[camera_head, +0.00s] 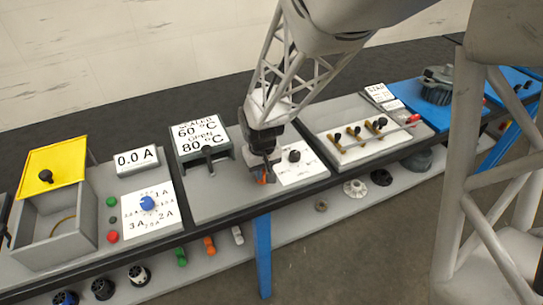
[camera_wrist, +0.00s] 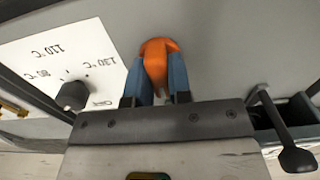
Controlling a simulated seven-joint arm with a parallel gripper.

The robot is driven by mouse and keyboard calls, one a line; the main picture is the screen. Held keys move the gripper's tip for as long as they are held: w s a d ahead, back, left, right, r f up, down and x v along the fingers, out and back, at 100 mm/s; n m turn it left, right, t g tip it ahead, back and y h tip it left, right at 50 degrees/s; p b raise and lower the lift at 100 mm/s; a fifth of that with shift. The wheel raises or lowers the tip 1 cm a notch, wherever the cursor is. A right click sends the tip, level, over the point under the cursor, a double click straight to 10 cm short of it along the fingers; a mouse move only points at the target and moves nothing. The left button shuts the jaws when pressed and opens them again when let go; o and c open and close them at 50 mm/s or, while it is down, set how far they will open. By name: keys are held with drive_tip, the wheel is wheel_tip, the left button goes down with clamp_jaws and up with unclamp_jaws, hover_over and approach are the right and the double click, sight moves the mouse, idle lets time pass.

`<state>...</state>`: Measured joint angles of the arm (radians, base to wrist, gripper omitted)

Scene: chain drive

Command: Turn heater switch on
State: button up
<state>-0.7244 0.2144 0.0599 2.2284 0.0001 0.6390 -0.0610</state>
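An orange part (camera_wrist: 157,52), which looks like the heater switch, sits on the grey panel of the heater station. In the head view only a bit of this orange part (camera_head: 263,180) shows beneath my gripper. My gripper (camera_wrist: 163,82) points down, its blue fingers on either side of the orange part; the part fills the space between them, and the fingers look shut on it. The heater station's display (camera_head: 199,134) reads 60 °C and 80 °C. Beside my gripper is a black temperature knob (camera_head: 294,156) on a white dial plate, also in the wrist view (camera_wrist: 73,95).
A black lever (camera_head: 209,155) stands by the display, close to my gripper's side in the wrist view (camera_wrist: 290,150). Left is a current station with a blue knob (camera_head: 148,203) and a yellow-lidded box (camera_head: 54,168). Right is a panel with several brass levers (camera_head: 358,135). Loose parts lie on the lower shelf (camera_head: 335,205).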

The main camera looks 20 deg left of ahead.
drive_tip(key=shift+m, duration=0.4)
clamp_jaws()
drive_tip(key=m, duration=1.2)
drive_tip(key=shift+m, duration=0.3)
drive_tip(key=m, duration=0.4)
drive_tip(key=shift+r+m, duration=0.1)
drive_tip(key=shift+m, duration=0.2)
drive_tip(key=o, duration=0.8)
unclamp_jaws()
